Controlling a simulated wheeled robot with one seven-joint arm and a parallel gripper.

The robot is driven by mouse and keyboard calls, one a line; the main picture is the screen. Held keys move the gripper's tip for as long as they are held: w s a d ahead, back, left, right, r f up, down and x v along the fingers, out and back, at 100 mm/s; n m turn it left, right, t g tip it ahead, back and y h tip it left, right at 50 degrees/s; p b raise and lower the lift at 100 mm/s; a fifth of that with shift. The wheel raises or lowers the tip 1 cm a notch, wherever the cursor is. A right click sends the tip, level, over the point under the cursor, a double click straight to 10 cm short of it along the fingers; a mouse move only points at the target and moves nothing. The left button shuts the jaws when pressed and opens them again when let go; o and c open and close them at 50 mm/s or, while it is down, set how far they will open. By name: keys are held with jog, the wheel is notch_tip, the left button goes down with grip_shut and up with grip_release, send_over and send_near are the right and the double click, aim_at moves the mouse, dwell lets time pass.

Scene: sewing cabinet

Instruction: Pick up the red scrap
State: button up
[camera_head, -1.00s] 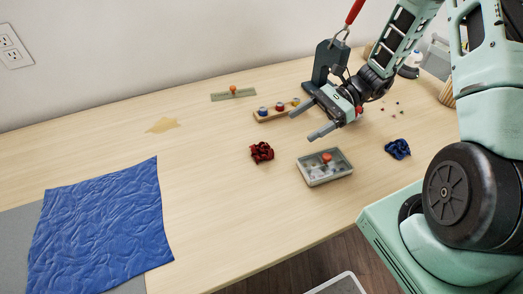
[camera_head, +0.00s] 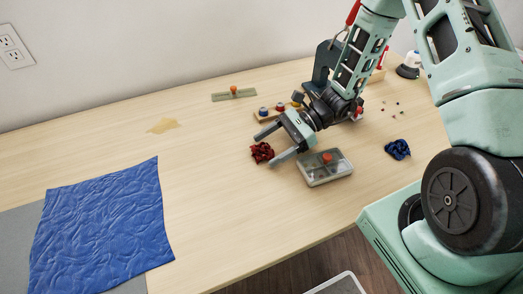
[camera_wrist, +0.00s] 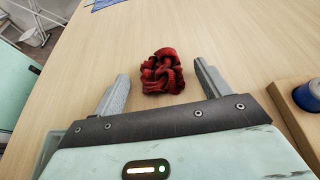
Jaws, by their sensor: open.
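The red scrap (camera_head: 262,152) is a crumpled dark-red cloth on the wooden table, left of the clear-lidded box. In the wrist view the red scrap (camera_wrist: 161,72) lies ahead, between the lines of the two fingers and slightly beyond their tips. My gripper (camera_head: 269,149) is open and empty, its fingers at either side of the scrap in the head view. In the wrist view my gripper (camera_wrist: 163,72) shows both grey fingers spread wide, apart from the scrap. I cannot tell exactly how high the fingers are above the table.
A grey box (camera_head: 325,168) with an orange knob stands close to the right finger. A wooden spool holder (camera_head: 268,115) sits behind the gripper. A blue scrap (camera_head: 398,149) lies to the right. A large blue cloth (camera_head: 100,225) covers the left; the table between is mostly clear.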

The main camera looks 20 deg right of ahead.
jog(key=c, duration=1.1)
